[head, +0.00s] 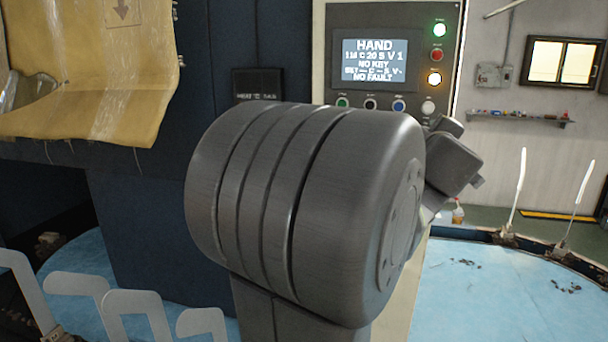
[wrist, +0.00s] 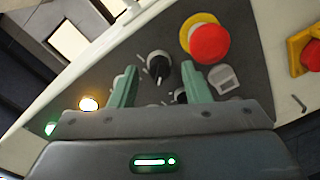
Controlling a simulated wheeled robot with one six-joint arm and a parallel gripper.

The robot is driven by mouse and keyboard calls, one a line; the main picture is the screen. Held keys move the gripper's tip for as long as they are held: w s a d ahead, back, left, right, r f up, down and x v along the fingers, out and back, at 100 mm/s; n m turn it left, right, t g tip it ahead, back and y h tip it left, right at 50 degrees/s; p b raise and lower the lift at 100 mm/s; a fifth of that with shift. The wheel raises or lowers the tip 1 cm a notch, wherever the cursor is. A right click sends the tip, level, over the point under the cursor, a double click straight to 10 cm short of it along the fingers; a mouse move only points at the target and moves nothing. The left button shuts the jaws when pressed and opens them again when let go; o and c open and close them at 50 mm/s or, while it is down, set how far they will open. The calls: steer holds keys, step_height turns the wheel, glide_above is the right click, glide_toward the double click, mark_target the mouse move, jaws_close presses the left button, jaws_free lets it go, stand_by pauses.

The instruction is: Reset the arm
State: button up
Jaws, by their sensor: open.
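My gripper (wrist: 161,76) shows in the wrist view with its two green fingers apart and nothing held between them. It faces a dark control panel (wrist: 130,67). A black selector knob (wrist: 158,68) appears in the gap between the fingers; I cannot tell whether they touch it. In the head view my large grey arm joint fills the middle, and the gripper itself cannot be made out there. The control panel (head: 392,22) stands behind the arm. Its screen (head: 375,62) reads HAND, NO KEY and NO FAULT. A green lamp (head: 439,30) and an amber lamp (head: 434,78) are lit.
A red mushroom button (wrist: 210,44) on a yellow ring lies close to the right finger. Another red button (wrist: 313,56) is at the right edge. A yellowish sheet (head: 95,75) hangs at upper left. White flat forms (head: 135,305) stand at lower left, above a light blue surface (head: 480,290).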

steer(key=s+a+m, duration=0.2)
steer(key=s+m, duration=0.7)
steer(key=s, duration=0.2)
steer(key=shift+s+a, duration=0.15)
stand_by(2.2)
steer(key=shift+f, duration=0.1)
